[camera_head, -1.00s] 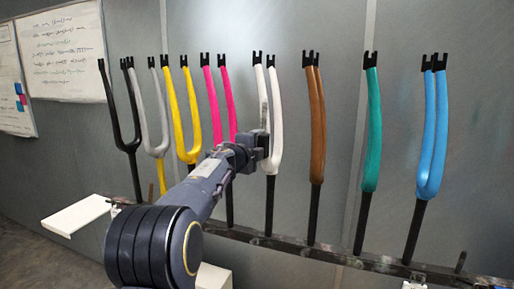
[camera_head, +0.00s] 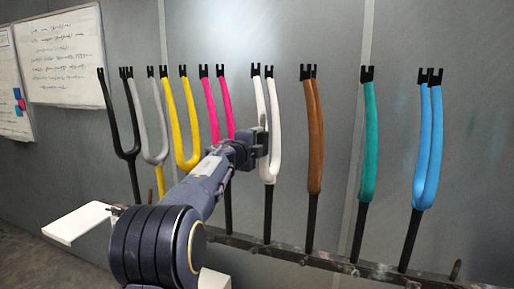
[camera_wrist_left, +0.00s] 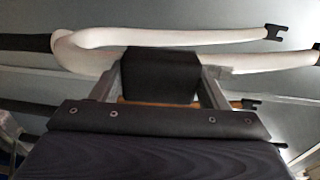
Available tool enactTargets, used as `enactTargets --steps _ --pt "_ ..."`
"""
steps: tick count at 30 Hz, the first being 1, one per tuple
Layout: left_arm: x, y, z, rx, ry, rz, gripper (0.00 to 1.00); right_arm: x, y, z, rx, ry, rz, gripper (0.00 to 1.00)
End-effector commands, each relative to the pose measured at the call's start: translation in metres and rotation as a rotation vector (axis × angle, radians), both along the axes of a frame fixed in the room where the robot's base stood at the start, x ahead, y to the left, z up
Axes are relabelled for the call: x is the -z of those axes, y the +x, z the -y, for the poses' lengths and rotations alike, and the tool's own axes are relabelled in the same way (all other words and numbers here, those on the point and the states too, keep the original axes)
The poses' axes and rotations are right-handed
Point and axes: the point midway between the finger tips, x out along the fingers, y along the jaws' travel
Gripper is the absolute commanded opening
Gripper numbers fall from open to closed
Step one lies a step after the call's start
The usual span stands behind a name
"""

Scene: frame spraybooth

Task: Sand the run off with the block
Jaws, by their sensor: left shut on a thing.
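A white fork (camera_head: 271,125) stands upright on a dark stem in the row, its prongs pointing up. My left gripper (camera_head: 262,141) is at the white fork's left prong, about mid-length. In the left wrist view the gripper's fingers (camera_wrist_left: 160,88) are shut on a dark block (camera_wrist_left: 160,72). The white fork (camera_wrist_left: 150,38) lies directly beyond the block there, and the block covers part of a prong. I cannot tell whether they touch. The run on the paint cannot be made out. My right gripper is not in view.
Pink (camera_head: 218,105), yellow (camera_head: 184,120), grey and black forks stand to the left. Brown (camera_head: 314,135), teal (camera_head: 369,145) and blue (camera_head: 428,145) forks stand to the right. A dark rail (camera_head: 330,262) runs below. A white shelf (camera_head: 77,222) is at left.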

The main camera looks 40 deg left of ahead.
Motion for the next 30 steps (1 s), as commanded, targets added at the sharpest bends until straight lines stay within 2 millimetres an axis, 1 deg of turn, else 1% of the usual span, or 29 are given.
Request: enactTargets --steps 1,7,16,24,30 --pt "-0.005 0.001 0.0 0.001 0.004 0.002 0.5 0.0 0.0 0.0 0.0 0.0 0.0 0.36" --pt "-0.023 0.004 0.0 0.0 0.004 0.003 0.5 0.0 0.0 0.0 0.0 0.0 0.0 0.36" --pt "-0.035 0.005 -0.001 -0.001 0.001 0.003 0.5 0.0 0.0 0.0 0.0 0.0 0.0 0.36" --pt "-0.058 0.005 -0.001 -0.001 0.005 0.002 0.5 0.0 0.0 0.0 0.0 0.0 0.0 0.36" --pt "-0.067 0.005 -0.001 -0.001 0.001 0.001 0.5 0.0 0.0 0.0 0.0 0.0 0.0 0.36"
